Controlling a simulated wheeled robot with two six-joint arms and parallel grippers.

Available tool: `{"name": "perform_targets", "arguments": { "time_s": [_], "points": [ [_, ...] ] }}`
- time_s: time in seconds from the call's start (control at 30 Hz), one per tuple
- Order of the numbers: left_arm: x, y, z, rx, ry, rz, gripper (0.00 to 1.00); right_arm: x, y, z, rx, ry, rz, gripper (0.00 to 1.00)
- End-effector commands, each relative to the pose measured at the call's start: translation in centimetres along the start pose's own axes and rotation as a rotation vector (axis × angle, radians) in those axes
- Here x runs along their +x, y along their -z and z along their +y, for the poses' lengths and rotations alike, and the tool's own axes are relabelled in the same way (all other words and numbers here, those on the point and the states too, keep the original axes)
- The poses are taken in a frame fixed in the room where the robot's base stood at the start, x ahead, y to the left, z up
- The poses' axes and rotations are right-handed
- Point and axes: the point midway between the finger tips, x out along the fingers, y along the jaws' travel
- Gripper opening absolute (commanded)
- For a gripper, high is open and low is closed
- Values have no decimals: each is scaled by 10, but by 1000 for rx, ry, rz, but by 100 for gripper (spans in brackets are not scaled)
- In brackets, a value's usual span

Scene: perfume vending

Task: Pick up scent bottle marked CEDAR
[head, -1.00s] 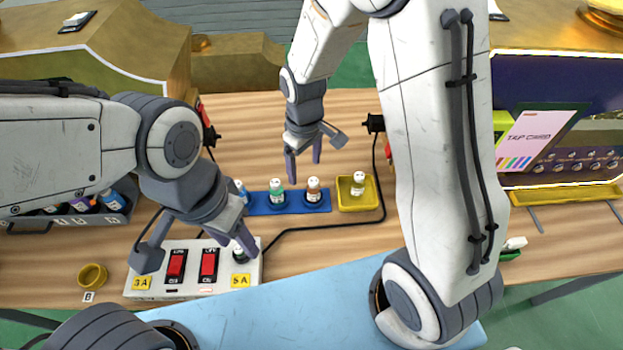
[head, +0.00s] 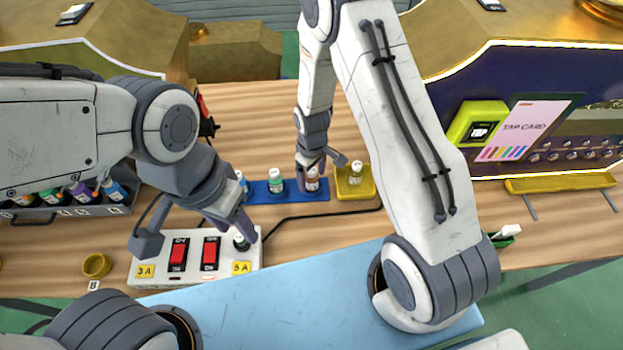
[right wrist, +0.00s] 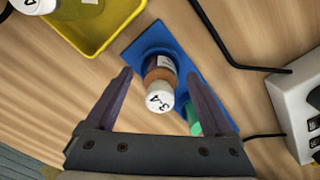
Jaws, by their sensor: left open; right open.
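An orange-brown bottle with a white cap (head: 312,173) stands in the blue rack (head: 258,192). In the right wrist view the bottle (right wrist: 159,92) shows its cap marked with small characters, and its side label is not readable. My right gripper (head: 311,184) is open, with its fingers on either side of this bottle; contact is not clear. A green bottle (head: 276,182) and a blue bottle (head: 240,180) stand to its left in the rack. I cannot read CEDAR on any bottle. My left gripper (head: 192,236) is open over the white switch box (head: 195,285).
A yellow tray (head: 370,190) with a bottle (head: 355,173) is right of the rack. A grey bin (head: 60,212) with several bottles is at left. A black cable (head: 320,216) runs in front of the rack.

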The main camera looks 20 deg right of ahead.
Motion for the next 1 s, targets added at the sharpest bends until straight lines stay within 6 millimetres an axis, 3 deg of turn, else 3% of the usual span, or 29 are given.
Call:
{"name": "perform_targets", "arguments": {
  "time_s": [0.27,0.3,0.5,0.53,0.83,1.0],
  "points": [
    [0,0,0,0,0,0,50,5,0,0,0,-1,2,86],
    [0,0,0,0,0,0,50,5,0,0,0,-1,1,83],
    [0,0,0,0,0,0,50,5,0,0,0,-1,1,6],
    [0,0,0,0,0,0,50,5,0,0,0,-1,1,0],
    [0,0,0,0,0,0,50,4,0,0,0,-1,2,0],
    [2,0,0,0,0,0,50,-7,1,0,1,-2,4,0]
  ]
}}
